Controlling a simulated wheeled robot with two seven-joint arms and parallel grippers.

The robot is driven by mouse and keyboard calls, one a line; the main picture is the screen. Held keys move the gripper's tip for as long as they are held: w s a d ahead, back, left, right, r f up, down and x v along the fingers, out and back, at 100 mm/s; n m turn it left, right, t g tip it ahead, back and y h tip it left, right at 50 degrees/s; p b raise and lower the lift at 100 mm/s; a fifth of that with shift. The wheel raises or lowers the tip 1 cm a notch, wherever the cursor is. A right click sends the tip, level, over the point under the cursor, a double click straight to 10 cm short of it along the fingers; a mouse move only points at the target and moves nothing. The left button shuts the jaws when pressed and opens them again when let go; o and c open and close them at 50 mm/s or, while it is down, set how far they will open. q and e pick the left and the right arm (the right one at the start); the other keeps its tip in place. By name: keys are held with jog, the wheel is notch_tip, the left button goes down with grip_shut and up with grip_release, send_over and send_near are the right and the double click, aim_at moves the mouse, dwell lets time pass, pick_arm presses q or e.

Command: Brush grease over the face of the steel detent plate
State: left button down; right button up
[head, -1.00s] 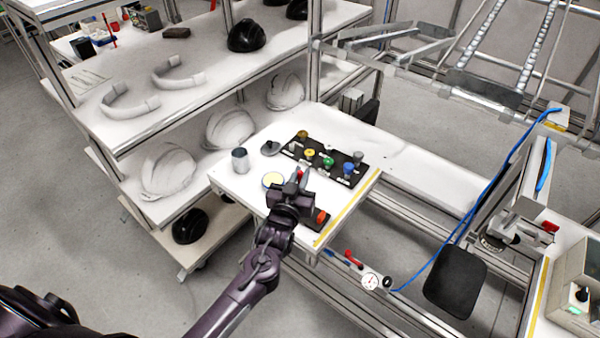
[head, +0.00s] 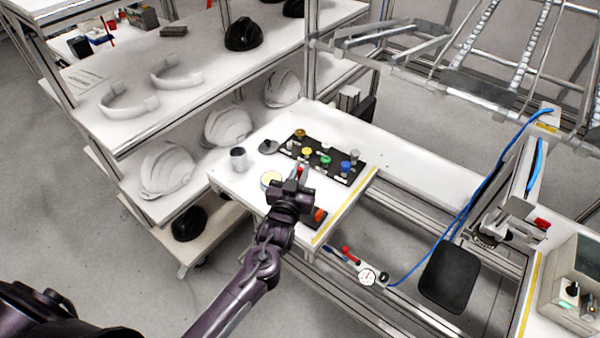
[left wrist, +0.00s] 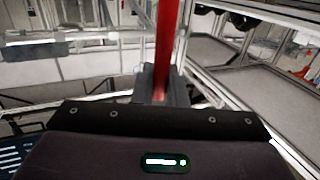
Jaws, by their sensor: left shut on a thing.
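My left gripper (head: 292,186) is over the front part of the white table. It is shut on a red-handled tool, probably the brush. The red handle (left wrist: 168,45) stands up between the fingers in the left wrist view; its bristle end is hidden. An open round tin with pale yellow contents (head: 270,178), probably the grease, stands just left of the gripper. A dark block with an orange-red part (head: 319,214) lies right of the gripper, partly covered by it. I cannot pick out the steel detent plate with certainty. My right gripper is not in view.
A black tray (head: 346,179) with coloured knobs lies behind the gripper. A dark round lid (head: 268,146) and a metal cup (head: 238,159) stand at the back left. A shelf with helmet shells (head: 228,127) is at the left. The table's left front is clear.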

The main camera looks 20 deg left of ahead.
pick_arm(q)
jog(key=shift+r+p, duration=2.05)
jog(key=shift+r, duration=0.55)
jog(key=shift+f, duration=0.1)
